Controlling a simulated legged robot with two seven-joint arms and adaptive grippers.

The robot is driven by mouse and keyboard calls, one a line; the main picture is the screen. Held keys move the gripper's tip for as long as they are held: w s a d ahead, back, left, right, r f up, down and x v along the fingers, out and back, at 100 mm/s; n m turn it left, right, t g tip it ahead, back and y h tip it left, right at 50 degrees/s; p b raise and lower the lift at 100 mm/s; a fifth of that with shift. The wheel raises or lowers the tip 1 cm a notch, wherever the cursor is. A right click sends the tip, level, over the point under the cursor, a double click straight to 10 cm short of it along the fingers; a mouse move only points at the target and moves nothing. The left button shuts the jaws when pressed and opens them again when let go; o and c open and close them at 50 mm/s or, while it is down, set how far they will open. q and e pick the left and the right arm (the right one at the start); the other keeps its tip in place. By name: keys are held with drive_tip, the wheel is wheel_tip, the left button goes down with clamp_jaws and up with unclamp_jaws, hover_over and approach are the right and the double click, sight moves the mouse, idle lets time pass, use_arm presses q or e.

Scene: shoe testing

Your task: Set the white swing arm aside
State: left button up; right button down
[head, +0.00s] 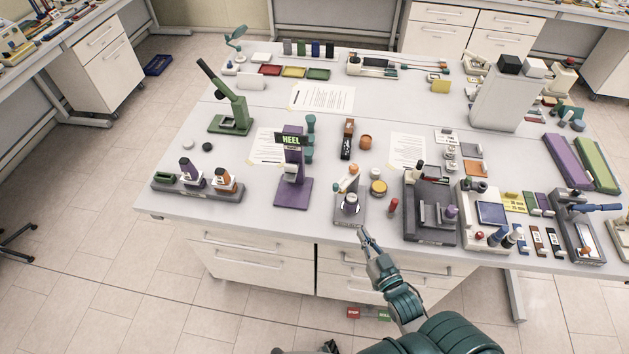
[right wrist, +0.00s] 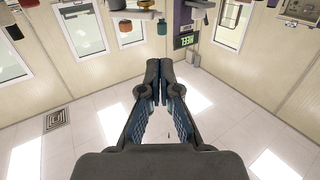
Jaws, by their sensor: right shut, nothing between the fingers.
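A small grey stand (head: 350,217) with a round metal piece on top is at the table's front edge, near the middle. A small white arm with an orange part (head: 351,177) shows at the back of this stand and looks like the swing arm; its exact position is too small to tell. My right gripper (head: 363,232) is in front of the stand, just off the table's front edge, apart from it. In the right wrist view its fingertips (right wrist: 159,80) are together and empty. My left gripper is not clearly in view.
A purple HEEL stand (head: 293,175) is to the left and a dark grey device (head: 431,212) to the right. The table's front edge (head: 320,231) lies near my right gripper.

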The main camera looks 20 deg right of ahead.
drive_tip(key=p, duration=0.2)
approach(337, 189)
drive_tip(key=w, duration=0.6)
drive_tip(key=shift+f, duration=0.1)
drive_tip(key=shift+w+d+f, duration=0.1)
drive_tip(key=shift+w+f, duration=0.05)
drive_tip(key=shift+w, duration=0.5)
use_arm(q)
drive_tip(key=s+r, duration=0.2)
drive_tip(key=shift+d+r, duration=0.25)
drive_tip(key=shift+r, duration=0.05)
drive_tip(key=shift+a, duration=0.15)
use_arm(e)
drive_tip(key=shift+a, duration=0.2)
use_arm(q)
drive_tip(key=shift+a, duration=0.1)
